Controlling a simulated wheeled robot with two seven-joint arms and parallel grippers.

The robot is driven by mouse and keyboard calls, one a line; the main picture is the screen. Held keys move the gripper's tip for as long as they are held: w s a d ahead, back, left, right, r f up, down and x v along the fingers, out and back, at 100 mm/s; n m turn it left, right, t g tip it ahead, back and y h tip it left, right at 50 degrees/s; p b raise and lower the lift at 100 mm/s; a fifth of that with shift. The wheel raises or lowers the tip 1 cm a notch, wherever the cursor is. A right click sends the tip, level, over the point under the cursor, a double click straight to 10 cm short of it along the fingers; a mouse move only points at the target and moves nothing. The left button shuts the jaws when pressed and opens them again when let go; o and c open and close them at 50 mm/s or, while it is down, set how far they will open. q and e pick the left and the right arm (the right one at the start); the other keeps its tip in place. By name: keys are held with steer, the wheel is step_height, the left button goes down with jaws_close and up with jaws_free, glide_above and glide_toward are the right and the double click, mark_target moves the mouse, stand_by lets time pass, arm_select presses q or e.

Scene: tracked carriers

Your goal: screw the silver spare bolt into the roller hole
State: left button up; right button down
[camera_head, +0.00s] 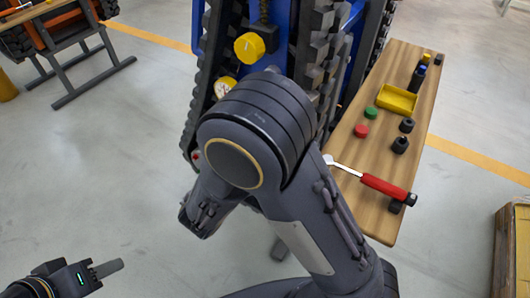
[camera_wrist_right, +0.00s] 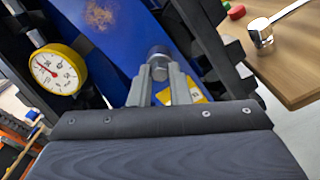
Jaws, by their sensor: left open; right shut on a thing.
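In the right wrist view my right gripper (camera_wrist_right: 162,88) is shut on a short silver cylindrical piece, seemingly the spare bolt (camera_wrist_right: 159,56). Its far end points toward the blue frame of the tracked carrier (camera_wrist_right: 118,50). I cannot make out the roller hole, nor whether the bolt touches anything. In the head view my right arm covers the lower part of the carrier (camera_head: 281,40) and hides the right gripper and the bolt. My left gripper (camera_head: 108,268) is at the lower left, open and empty, well away from the carrier.
A yellow-rimmed gauge (camera_wrist_right: 58,68) is left of my right gripper. A wooden bench (camera_head: 375,135) at the right holds a red-handled wrench (camera_head: 372,182), a yellow tray (camera_head: 396,100), red and green caps and dark nuts.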

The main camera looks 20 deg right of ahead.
arm_select(q)
step_height(320, 180, down, 3)
steer(key=shift+f+b, duration=0.2)
steer(key=shift+b, duration=0.65)
arm_select(e)
steer(key=m, duration=0.3)
arm_select(q)
step_height(320, 180, down, 12)
steer(key=b, duration=1.2)
arm_select(e)
steer(key=m, duration=1)
arm_select(q)
steer(key=shift+f, duration=0.1)
